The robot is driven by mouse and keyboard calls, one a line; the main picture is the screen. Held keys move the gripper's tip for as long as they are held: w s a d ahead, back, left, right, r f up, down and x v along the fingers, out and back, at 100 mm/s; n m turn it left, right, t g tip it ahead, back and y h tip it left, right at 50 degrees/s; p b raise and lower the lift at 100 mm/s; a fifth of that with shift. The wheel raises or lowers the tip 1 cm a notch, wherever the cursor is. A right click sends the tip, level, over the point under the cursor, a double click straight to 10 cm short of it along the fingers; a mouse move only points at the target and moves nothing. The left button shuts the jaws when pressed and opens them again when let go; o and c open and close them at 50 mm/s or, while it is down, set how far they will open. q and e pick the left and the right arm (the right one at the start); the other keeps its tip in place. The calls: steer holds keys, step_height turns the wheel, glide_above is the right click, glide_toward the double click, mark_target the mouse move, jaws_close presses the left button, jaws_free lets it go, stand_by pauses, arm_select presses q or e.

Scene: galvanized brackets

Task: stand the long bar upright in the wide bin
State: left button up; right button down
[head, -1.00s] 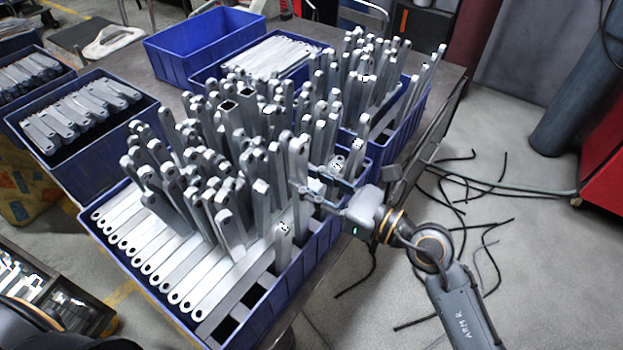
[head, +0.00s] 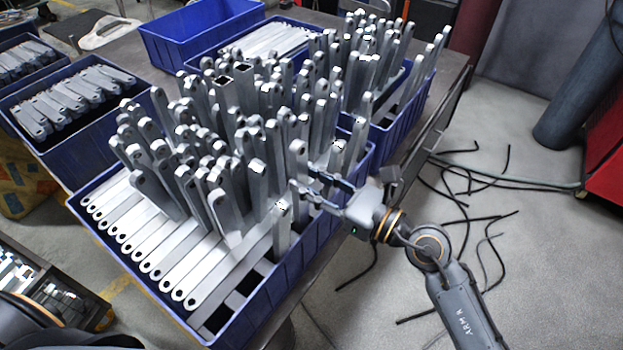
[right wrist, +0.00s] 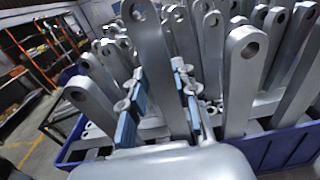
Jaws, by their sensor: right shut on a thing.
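My right gripper (head: 308,188) is at the right side of the front blue bin (head: 316,238), which looks like the wide bin. In the right wrist view its two blue-padded fingers (right wrist: 160,98) are shut on a grey long bar (right wrist: 150,45). The bar has a hole near its rounded top and leans slightly. Its lower end is hidden. Around it, several similar bars stand in the bin, and in the head view I cannot surely tell the held bar from them. My left gripper is not in view.
Flat bars (head: 165,255) line the bin's left and front. Dark open gaps (head: 240,300) show at its front right. A second blue bin (head: 412,118) of upright bars stands behind, with an empty blue bin (head: 185,45) at the back. Black cables lie on the floor at right.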

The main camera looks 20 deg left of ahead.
steer(key=c, duration=1)
jaws_free()
steer(key=shift+o, duration=0.3)
steer(key=shift+f, duration=0.1)
steer(key=v, duration=1.2)
